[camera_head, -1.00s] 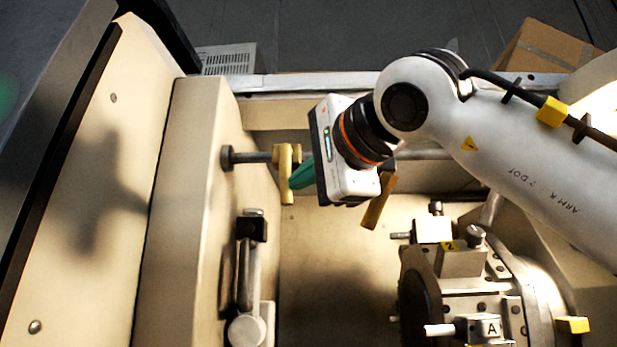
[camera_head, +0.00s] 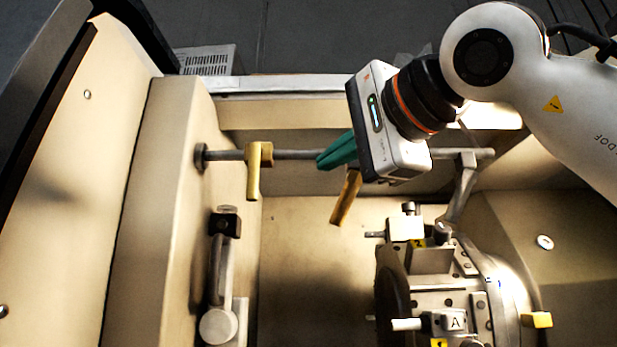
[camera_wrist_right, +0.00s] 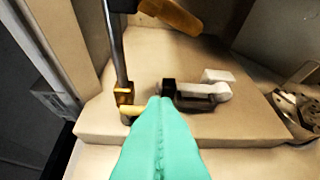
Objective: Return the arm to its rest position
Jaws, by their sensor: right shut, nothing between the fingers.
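My right gripper (camera_head: 320,161) reaches in from the right, over the machine's work space. Its teal fingers point left and are closed together with nothing between them. The closed fingers also fill the lower middle of the right wrist view (camera_wrist_right: 158,103). The fingertips are clear of the near yellow handle (camera_head: 254,172), which hangs on a horizontal rod to their left. A second yellow handle (camera_head: 345,197) hangs below the gripper body, its top hidden. My left gripper is not in view.
The metal rod (camera_head: 295,154) runs behind the gripper. A tool turret (camera_head: 432,262) with several holders stands below right. A black and grey lever (camera_head: 222,262) sits on the cream housing at the left. The cream floor (camera_head: 310,270) between them is open.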

